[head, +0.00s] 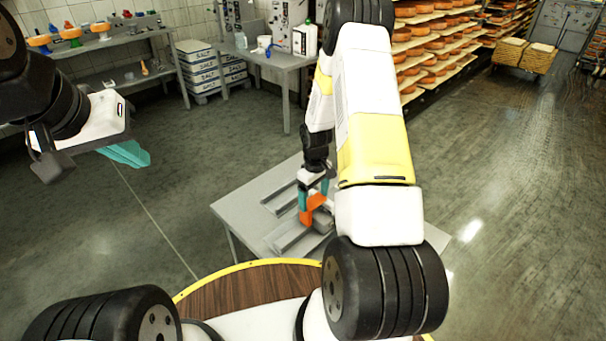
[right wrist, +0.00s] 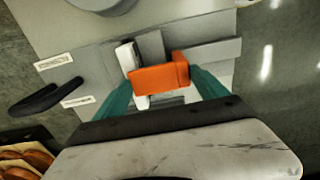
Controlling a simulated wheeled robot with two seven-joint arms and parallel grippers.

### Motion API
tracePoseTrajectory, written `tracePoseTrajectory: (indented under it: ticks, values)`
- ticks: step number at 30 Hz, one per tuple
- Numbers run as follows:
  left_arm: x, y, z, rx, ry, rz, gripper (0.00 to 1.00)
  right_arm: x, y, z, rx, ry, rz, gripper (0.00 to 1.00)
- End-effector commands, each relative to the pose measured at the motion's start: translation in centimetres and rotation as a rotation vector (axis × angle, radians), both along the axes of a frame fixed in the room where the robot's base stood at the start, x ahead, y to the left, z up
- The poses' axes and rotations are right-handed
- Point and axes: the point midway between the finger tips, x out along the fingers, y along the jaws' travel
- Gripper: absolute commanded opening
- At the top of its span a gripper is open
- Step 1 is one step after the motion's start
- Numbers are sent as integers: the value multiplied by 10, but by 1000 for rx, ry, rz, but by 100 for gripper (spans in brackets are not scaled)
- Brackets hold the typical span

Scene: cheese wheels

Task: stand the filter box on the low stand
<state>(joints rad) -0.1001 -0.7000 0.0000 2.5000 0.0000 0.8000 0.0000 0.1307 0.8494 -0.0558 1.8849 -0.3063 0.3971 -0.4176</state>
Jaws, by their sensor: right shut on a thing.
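An orange block (right wrist: 160,79), apparently the filter box or part of it, sits between the teal fingers of my right gripper (right wrist: 166,92). The gripper is shut on it. In the head view the orange block (head: 313,208) is low over the grey table, with my right gripper (head: 313,197) above it. A white piece (right wrist: 127,57) shows behind the block; I cannot tell whether they are joined. Grey raised bars (head: 292,236), possibly the low stand, lie below. Contact underneath is hidden. My left gripper (head: 125,153) is far left in the air, its finger gap unclear.
The low grey table (head: 240,208) has bare room at its left. A dark pointed object (right wrist: 45,98) and white labels (right wrist: 53,62) show in the wrist view. A round wood-topped surface (head: 235,298) with a yellow rim is nearest. A back table (head: 270,58) stands farther off.

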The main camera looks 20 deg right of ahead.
Motion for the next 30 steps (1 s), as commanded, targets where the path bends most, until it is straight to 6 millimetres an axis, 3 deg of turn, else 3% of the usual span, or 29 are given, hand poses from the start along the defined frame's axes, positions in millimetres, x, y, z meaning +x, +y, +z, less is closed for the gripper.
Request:
tracePoseTrajectory:
  ticks: [5,13,23,24,27,30]
  values:
    - [0,0,0,0,0,0,0,1,0,-8,-1,-3,0,10]
    - [0,0,0,0,0,0,0,1,0,-39,-1,-3,-1,10]
    - [0,0,0,0,0,0,0,1,0,-42,0,-4,-1,10]
    - [0,0,0,0,0,0,0,0,0,-44,0,0,-1,85]
    - [0,0,0,0,0,0,0,0,0,-43,0,0,-1,100]
    - [0,0,0,0,0,0,0,0,0,-43,0,0,-1,100]
